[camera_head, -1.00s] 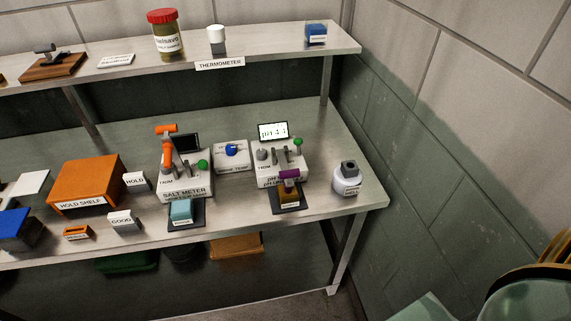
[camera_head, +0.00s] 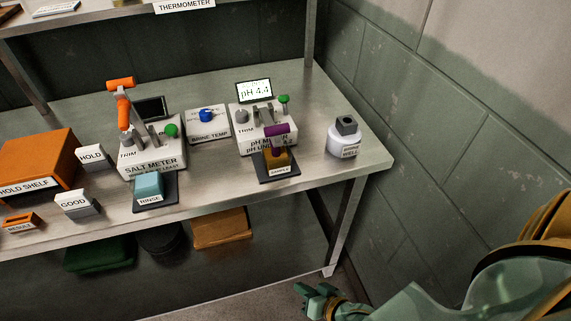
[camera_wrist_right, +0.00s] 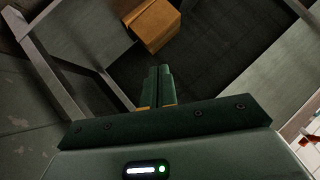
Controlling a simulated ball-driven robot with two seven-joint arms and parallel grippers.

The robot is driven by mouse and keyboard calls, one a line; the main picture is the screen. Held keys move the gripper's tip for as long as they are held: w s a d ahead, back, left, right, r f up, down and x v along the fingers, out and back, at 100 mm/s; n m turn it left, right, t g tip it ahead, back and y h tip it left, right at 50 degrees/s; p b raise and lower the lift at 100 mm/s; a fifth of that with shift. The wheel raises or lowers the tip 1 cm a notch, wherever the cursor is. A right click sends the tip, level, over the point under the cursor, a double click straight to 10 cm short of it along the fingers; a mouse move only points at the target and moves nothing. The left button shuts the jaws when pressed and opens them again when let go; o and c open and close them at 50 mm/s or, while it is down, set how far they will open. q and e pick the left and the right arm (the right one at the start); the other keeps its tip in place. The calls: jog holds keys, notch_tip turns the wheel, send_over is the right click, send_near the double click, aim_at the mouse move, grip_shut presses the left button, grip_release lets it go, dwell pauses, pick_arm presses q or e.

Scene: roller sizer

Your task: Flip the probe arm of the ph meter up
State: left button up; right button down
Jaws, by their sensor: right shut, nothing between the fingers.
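The pH meter (camera_head: 262,134) is a white box at the right of the bench, with a lit display (camera_head: 254,91) reading pH 4.4. Its probe arm with a purple grip (camera_head: 277,130) is down, over a brown sample cup (camera_head: 279,160) on a dark pad. A green knob (camera_head: 283,99) and grey parts stand on the box. My right gripper (camera_head: 303,291) is low at the bottom of the head view, below bench height and apart from the meter. Its fingers are together and empty in the right wrist view (camera_wrist_right: 157,84). My left gripper is out of view.
A white bottle with a dark cap (camera_head: 345,138) stands right of the meter. The salt meter (camera_head: 151,155) with its raised orange arm (camera_head: 122,97) stands left. The bench's front edge (camera_head: 330,178) and leg lie between my right gripper and the meter. A wall closes the right side.

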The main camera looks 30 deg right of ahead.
aim_at(270, 130)
jog(key=w+a+r+m+t+b, duration=0.1)
jog(key=w+r+m+t+b, duration=0.1)
jog(key=w+r+m+t, duration=0.5)
jog(key=w+a+r+m+t+b, duration=0.1)
jog(key=w+r+m+t, duration=0.1)
jog(key=r+m, duration=0.9)
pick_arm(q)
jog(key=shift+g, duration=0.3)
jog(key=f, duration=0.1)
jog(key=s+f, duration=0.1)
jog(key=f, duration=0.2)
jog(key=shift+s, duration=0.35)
pick_arm(e)
jog(key=d+r+m+t+h, duration=0.1)
jog(key=d+r+m+h, duration=0.1)
jog(key=r+m+h, duration=0.2)
jog(key=s+d+r+m+t+h, duration=0.1)
jog(key=r+m+h, duration=0.4)
jog(key=r+m, duration=0.5)
jog(key=shift+s+d+m+t, duration=0.25)
jog(key=shift+d+m+t, duration=0.45)
jog(key=shift+d+m, duration=0.45)
jog(key=shift+w+r, duration=0.1)
jog(key=x, duration=0.9)
jog(key=shift+w+r, duration=0.2)
jog(key=shift+w, duration=0.2)
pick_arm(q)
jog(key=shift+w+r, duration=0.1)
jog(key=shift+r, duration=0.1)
